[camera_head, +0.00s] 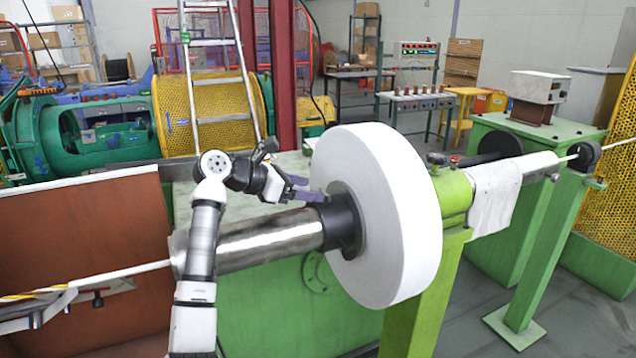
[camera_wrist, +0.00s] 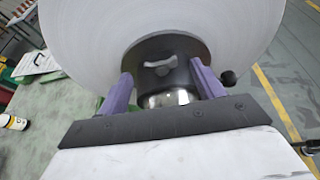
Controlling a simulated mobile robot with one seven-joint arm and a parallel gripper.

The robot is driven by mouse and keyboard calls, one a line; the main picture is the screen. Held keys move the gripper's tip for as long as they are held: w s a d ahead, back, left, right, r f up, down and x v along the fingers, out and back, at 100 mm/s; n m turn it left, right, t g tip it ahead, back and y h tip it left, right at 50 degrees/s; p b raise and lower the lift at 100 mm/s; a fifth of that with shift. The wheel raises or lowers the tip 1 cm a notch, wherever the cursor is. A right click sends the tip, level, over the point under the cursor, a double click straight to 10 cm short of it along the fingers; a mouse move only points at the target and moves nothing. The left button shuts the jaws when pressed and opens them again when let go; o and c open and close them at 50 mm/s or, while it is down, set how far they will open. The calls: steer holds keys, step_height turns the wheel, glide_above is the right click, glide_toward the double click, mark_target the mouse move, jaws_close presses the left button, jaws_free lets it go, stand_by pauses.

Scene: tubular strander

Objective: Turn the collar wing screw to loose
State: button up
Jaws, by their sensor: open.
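The collar (camera_head: 340,226) is a dark ring around the steel shaft (camera_head: 262,238), against the large white roll (camera_head: 380,215). In the wrist view the dark collar (camera_wrist: 168,70) sits between my fingers, with the shiny shaft below it. The wing screw (camera_wrist: 160,65) is a small grey two-winged piece on top of the collar. My gripper (camera_head: 304,188) has purple fingers and is near the collar's upper side. In the wrist view my gripper (camera_wrist: 162,85) is open, with one finger on each side of the wing screw and clear of its wings. The wing screw is not discernible in the head view.
The white roll (camera_wrist: 150,25) stands close beyond the fingertips. A black knob (camera_wrist: 229,78) shows right of the right finger. A green machine bed (camera_head: 270,300) lies below the shaft. A green stand (camera_head: 425,290) with a clamp is to the right of the roll.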

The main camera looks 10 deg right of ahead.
steer(key=shift+p+x, duration=0.45)
steer(key=shift+x, duration=1.4)
steer(key=c, duration=1)
steer(key=shift+f+b, duration=0.1)
steer(key=shift+b, duration=0.3)
